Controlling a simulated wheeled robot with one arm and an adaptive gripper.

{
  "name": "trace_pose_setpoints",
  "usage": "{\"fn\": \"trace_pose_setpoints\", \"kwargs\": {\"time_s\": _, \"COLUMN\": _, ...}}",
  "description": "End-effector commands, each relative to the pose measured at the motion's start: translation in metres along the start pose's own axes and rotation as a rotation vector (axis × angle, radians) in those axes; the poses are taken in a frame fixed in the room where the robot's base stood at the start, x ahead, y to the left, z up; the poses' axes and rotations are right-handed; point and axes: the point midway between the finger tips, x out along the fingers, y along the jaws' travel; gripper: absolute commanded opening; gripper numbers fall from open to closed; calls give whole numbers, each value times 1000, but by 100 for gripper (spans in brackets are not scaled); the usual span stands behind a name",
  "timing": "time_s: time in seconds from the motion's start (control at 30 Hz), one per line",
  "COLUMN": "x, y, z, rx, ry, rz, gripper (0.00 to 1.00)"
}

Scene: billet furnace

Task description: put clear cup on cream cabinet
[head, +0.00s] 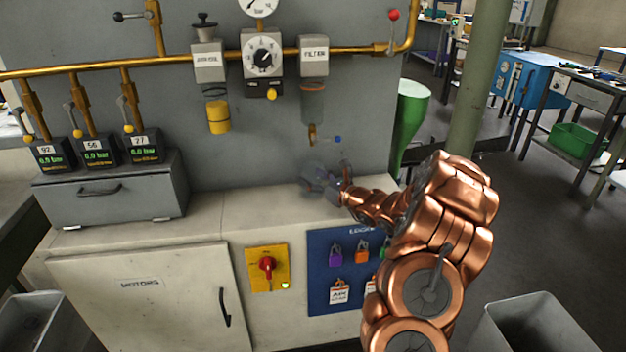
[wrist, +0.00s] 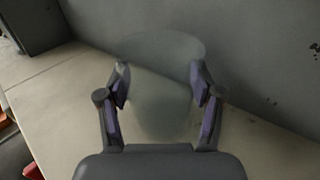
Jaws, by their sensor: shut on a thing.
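The clear cup (wrist: 158,110) is see-through and sits between the two fingers of my gripper (wrist: 160,84) in the wrist view. The fingers press on it from both sides, so my gripper is shut on it. In the head view the cup and my gripper (head: 326,182) are small and blurred, over the back right of the cream cabinet (head: 235,212), near the grey wall panel. The cream cabinet top also shows under the cup in the wrist view (wrist: 75,110). I cannot tell whether the cup's base touches the top.
A grey drawer box (head: 115,195) with several gauges stands on the cabinet's left. A filter (head: 313,95) and a yellow-bowled regulator (head: 218,115) hang from the brass pipe above. The cabinet top between box and gripper is clear. A green funnel-shaped thing (head: 408,120) stands right of the panel.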

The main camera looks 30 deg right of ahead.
Motion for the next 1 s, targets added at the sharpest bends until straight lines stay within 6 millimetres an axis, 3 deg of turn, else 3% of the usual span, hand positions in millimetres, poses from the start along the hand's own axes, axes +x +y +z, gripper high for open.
{"fn": "trace_pose_setpoints", "kwargs": {"time_s": 0.4, "x": 0, "y": 0, "z": -4, "rx": 0, "ry": 0, "rz": 0, "gripper": 26}}
{"fn": "trace_pose_setpoints", "kwargs": {"time_s": 0.43, "x": 0, "y": 0, "z": -5, "rx": 0, "ry": 0, "rz": 0, "gripper": 67}}
{"fn": "trace_pose_setpoints", "kwargs": {"time_s": 0.5, "x": 0, "y": 0, "z": -4, "rx": 0, "ry": 0, "rz": 0, "gripper": 74}}
{"fn": "trace_pose_setpoints", "kwargs": {"time_s": 0.67, "x": 0, "y": 0, "z": -4, "rx": -1, "ry": 0, "rz": 0, "gripper": 91}}
{"fn": "trace_pose_setpoints", "kwargs": {"time_s": 1.0, "x": 0, "y": 0, "z": -4, "rx": -1, "ry": 1, "rz": 1, "gripper": 91}}
